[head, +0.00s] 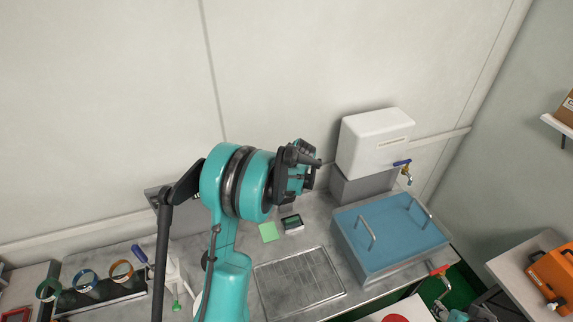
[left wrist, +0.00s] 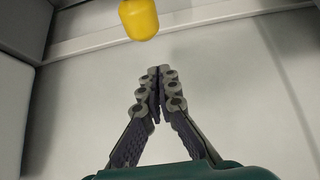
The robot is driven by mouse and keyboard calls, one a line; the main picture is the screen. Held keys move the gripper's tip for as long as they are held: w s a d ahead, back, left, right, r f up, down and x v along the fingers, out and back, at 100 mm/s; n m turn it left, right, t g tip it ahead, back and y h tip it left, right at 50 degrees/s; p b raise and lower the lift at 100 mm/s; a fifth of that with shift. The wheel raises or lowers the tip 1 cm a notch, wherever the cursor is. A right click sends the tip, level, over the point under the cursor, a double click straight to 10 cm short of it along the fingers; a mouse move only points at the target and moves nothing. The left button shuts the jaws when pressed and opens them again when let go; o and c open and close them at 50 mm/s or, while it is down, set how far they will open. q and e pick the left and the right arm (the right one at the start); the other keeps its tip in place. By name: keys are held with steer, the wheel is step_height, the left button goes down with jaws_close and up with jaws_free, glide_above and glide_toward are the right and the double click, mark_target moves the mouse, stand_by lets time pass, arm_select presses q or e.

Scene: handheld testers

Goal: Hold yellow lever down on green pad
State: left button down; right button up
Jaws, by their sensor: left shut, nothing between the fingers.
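The green pad (head: 268,232) lies flat on the grey bench, below my left gripper in the picture. A yellow rounded knob (left wrist: 139,18), probably the lever's end, shows at the top of the left wrist view, apart from the fingertips. No yellow lever shows in the head view. My left gripper (left wrist: 157,76) is shut and empty, its fingertips together. In the head view it (head: 304,166) is raised before the wall, its fingers hard to make out. My right gripper (head: 474,309) is low at the right, partly cut off, and its jaws are unclear.
A dark handheld tester (head: 292,223) lies beside the pad. A white tank (head: 374,142) with a blue-handled tap and a lidded blue bath (head: 390,237) stand to the right. A drain rack (head: 298,282) is in front. A tool rack (head: 100,303) stands at the left.

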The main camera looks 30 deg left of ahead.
arm_select(q)
steer(key=s+d, duration=0.2)
steer(key=shift+s+d+f, duration=0.1)
steer(key=shift+d+f, duration=0.2)
steer(key=shift+f, duration=0.15)
steer(key=shift+s+d, duration=0.1)
